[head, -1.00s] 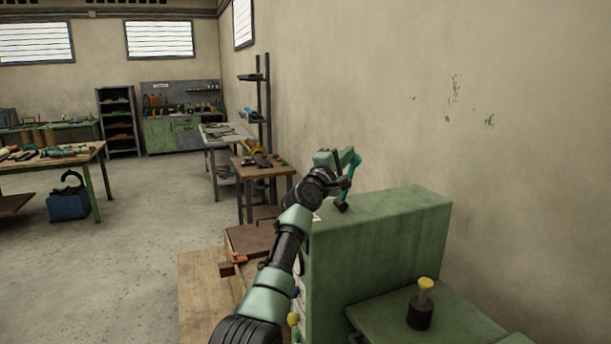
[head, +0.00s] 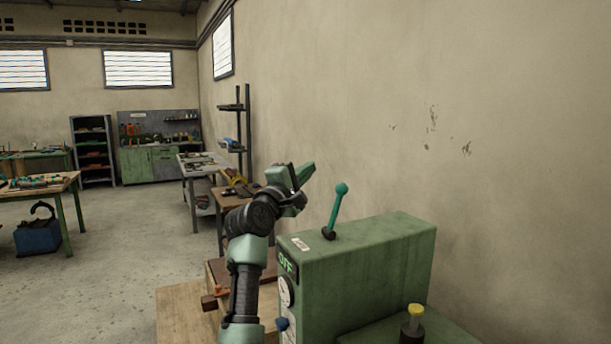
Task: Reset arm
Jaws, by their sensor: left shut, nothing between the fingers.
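My left gripper (head: 300,178) is in the middle of the head view, shut and empty. It is in the air, up and to the left of a teal lever with a round knob (head: 336,208), and apart from it. The lever stands tilted a little to the right on top of a green machine (head: 375,262). A lit label on the machine's left face reads OFF (head: 286,264), with a round gauge (head: 286,292) below it. My right gripper is not in view.
A yellow-topped knob (head: 415,311) stands on a lower green surface at the bottom right. A wooden workbench (head: 185,310) is left of the machine. A bare wall (head: 500,130) is on the right. Open concrete floor (head: 120,255) lies to the left.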

